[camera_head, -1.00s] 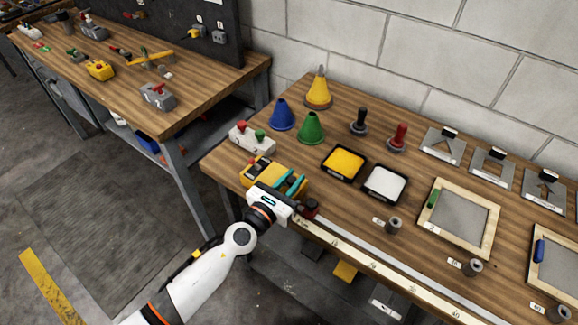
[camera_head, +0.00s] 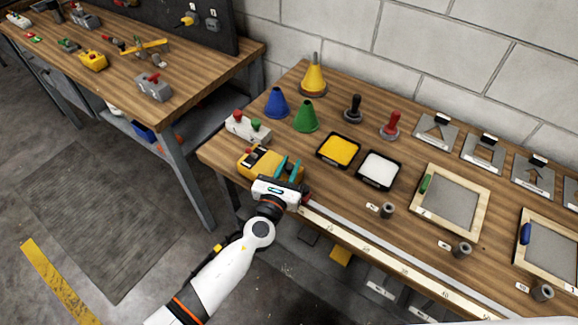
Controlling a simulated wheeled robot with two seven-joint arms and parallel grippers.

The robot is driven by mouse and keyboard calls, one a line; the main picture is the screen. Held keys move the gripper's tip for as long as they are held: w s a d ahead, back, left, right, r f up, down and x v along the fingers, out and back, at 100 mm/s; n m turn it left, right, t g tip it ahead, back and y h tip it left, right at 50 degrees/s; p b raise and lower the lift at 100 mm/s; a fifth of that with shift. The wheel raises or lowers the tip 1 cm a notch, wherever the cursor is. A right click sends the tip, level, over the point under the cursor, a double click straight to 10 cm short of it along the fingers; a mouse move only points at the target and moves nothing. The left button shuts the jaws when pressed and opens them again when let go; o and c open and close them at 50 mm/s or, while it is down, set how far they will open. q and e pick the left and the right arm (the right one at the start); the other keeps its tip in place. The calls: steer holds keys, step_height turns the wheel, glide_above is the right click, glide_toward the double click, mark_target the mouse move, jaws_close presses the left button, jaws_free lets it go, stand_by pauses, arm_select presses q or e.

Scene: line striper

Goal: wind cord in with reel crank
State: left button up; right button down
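A yellow box-shaped tool (camera_head: 258,160) with dark parts lies at the front left corner of the right-hand bench; I take it to be the reel. My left gripper (camera_head: 289,169) is at its right end, with two teal fingers pointing at the tool and a small gap showing between them. The crank is not clearly visible, and I cannot tell whether the fingers hold it. A small dark red part (camera_head: 305,198) shows just right of the gripper. A long pale ruled strip (camera_head: 365,240) runs along the bench's front edge from there. My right gripper is not in view.
Yellow (camera_head: 339,150) and white (camera_head: 380,169) trays lie to the right. Another bench (camera_head: 185,75) stands at the left.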

arm_select(q)
steer(key=o, duration=0.3)
steer(key=shift+o, duration=0.2)
steer(key=shift+s, duration=0.1)
steer(key=b+v, duration=0.1)
steer(key=v, duration=1)
steer(key=shift+s+a, duration=0.15)
steer(key=shift+s, duration=0.2)
